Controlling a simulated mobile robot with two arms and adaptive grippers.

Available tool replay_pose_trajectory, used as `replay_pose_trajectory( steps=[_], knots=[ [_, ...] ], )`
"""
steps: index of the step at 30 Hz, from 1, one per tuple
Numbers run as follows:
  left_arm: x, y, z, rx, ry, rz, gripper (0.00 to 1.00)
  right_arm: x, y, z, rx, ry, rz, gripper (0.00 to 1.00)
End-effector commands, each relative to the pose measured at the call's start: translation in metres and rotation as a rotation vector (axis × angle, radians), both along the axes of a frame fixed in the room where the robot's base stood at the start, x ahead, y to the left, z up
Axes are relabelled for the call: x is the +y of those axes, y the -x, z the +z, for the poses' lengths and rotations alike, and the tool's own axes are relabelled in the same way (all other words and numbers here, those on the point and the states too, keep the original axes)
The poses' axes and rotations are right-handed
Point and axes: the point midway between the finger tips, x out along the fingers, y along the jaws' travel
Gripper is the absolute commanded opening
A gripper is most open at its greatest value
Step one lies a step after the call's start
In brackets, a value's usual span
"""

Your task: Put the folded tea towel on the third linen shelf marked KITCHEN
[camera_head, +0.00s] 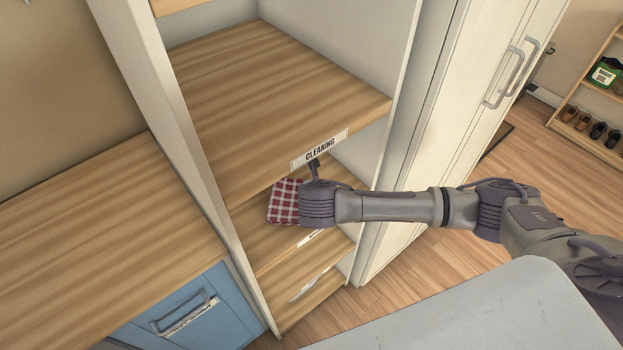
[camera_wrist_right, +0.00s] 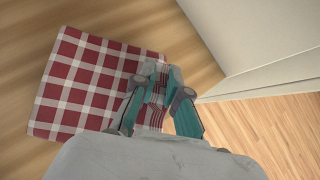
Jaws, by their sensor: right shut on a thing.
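The folded tea towel (camera_head: 284,203) is red and white check. It is in the shelf opening below the board marked CLEANING (camera_head: 320,149), and it also shows in the right wrist view (camera_wrist_right: 85,85). My right gripper (camera_wrist_right: 157,82) is shut on the towel's right edge; its body (camera_head: 318,203) hides part of the towel in the head view. The towel is over a wooden shelf (camera_head: 265,243); I cannot tell if it touches it. That shelf's label (camera_head: 310,236) is partly hidden and unreadable. No KITCHEN label is legible. My left gripper is not in view.
A lower shelf (camera_head: 285,315) bears another unreadable label. The CLEANING board (camera_head: 270,85) is bare and sits close above my right gripper. The unit's white left side wall (camera_head: 185,140) bounds the opening. A wooden counter (camera_head: 90,240) stands at left, white cabinet doors (camera_head: 465,110) at right.

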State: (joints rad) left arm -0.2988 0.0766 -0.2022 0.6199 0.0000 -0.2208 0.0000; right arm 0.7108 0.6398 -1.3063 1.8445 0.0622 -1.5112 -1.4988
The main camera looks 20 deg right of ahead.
Motion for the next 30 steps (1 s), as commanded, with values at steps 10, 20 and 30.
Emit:
replay_pose_trajectory(
  steps=[10,20,30],
  knots=[
    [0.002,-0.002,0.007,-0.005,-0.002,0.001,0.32,0.014,-0.037,-0.01,0.002,0.0,0.001,0.0],
    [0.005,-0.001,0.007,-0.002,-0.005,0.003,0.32,0.013,-0.036,-0.015,0.0,0.0,0.001,0.0],
    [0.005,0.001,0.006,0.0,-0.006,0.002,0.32,0.013,-0.036,-0.017,0.0,0.0,0.001,0.38]
  ],
)
